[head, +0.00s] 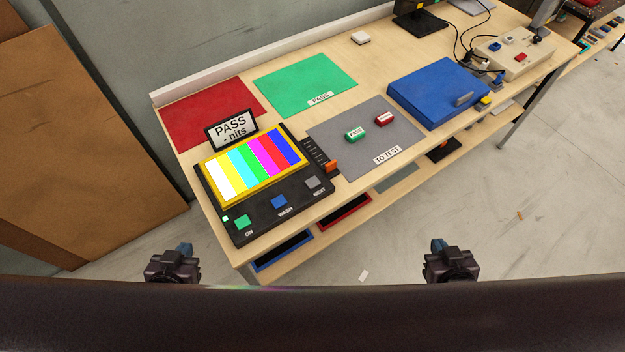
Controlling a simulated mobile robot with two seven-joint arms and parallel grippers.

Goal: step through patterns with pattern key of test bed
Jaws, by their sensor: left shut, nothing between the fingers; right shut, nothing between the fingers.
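The test bed (262,205) is a black panel at the near left of the table, tilted in the view. Its yellow-framed screen (252,166) shows vertical colour bars. Along its front are a green ON key (242,222), a blue WASH key (279,202) and a grey NEXT key (313,182). My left gripper (183,247) is shut and empty, below and left of the test bed, off the table. My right gripper (437,245) is shut and empty, off the table's front edge.
Red (211,113) and green (306,84) mats lie behind. A blue case (438,92) and a control box (514,52) with cables stand at right. A lower shelf shows trays.

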